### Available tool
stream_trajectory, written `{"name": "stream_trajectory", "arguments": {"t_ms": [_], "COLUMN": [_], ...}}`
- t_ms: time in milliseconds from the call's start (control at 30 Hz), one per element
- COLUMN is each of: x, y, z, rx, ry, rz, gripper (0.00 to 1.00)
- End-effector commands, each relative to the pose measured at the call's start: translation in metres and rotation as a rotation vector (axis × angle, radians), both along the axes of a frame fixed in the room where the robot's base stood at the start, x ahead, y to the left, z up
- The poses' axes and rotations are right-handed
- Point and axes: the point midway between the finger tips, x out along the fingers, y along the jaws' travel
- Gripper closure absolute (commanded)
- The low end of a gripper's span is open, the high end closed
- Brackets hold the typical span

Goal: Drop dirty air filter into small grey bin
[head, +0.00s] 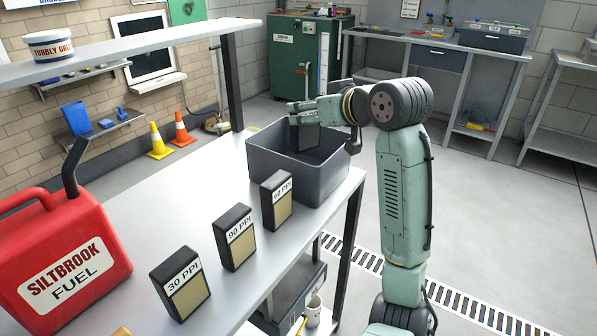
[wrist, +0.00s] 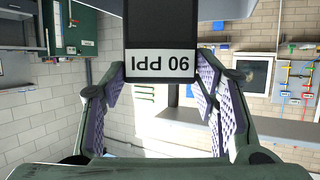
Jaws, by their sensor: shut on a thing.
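My gripper (head: 303,110) is shut on a dark, block-shaped air filter (head: 308,136) and holds it hanging down over the open grey bin (head: 297,183). The filter's lower end is below the far rim line in the head view; I cannot tell its exact depth. In the wrist view my gripper (wrist: 160,88) has its ridged pads at either side of the filter (wrist: 160,30), whose white label reads 90 PPI upside down. The bin stands on the far right end of the bench (head: 150,215). The bin floor is mostly hidden.
Three labelled filters with tan faces stand upright on the bench: 30 PPI (head: 180,283), 90 PPI (head: 234,237) and another nearest the bin (head: 276,200). A red fuel can (head: 65,260) stands left. A shelf (head: 130,48) with a tub (head: 50,45) overhangs the bench.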

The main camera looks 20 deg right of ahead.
Motion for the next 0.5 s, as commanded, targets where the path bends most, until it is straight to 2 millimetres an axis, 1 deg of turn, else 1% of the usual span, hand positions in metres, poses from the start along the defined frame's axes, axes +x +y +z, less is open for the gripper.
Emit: {"name": "stream_trajectory", "arguments": {"t_ms": [33,100,200,433,467,500], "x": [-0.0001,-0.0001,-0.0001,-0.0001,-0.0001,0.0], "y": [0.0001,0.0003,0.0004,0.0004,0.0005,0.0004], "z": [-0.0109,-0.0158,-0.0183,-0.0171,-0.0171,-0.0171], "rx": [-0.001,-0.001,-0.001,0.0,0.0,0.0], "ry": [0.0,0.0,0.0,0.0,0.0,0.0], "rz": [0.0,0.0,0.0,0.001,0.001,0.001], "gripper": [0.82,0.82,0.82,0.82,0.44,0.42]}}
